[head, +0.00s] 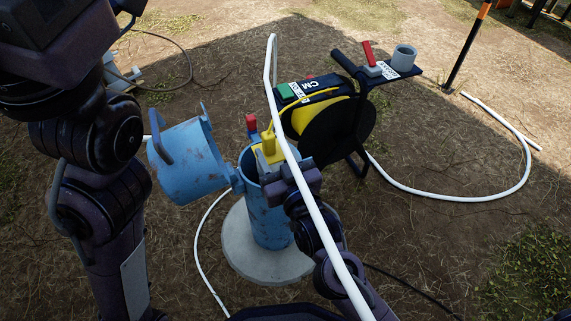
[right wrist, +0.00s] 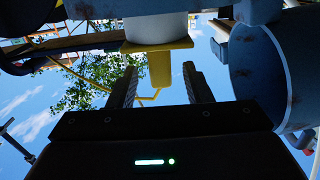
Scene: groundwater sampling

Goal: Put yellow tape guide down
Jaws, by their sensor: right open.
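The yellow tape guide (head: 268,152) sits at the top of the upright blue well casing (head: 268,218). Its yellow tab (right wrist: 159,70) shows in the right wrist view, with a yellow plate against a white cylinder (right wrist: 156,27). My right gripper (head: 282,168) is at the casing top beside the guide, partly hidden by a white hose. In the right wrist view its two fingers (right wrist: 161,88) are open, with the tab appearing between their tips and gaps on both sides. My left arm stands at the left; its gripper is not visible.
The blue casing lid (head: 190,160) hangs open to the left. A white hose (head: 301,180) crosses in front of the casing. A black and yellow tape reel (head: 335,115) stands behind right. Bare ground lies at right, with a striped post (head: 468,45) beyond.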

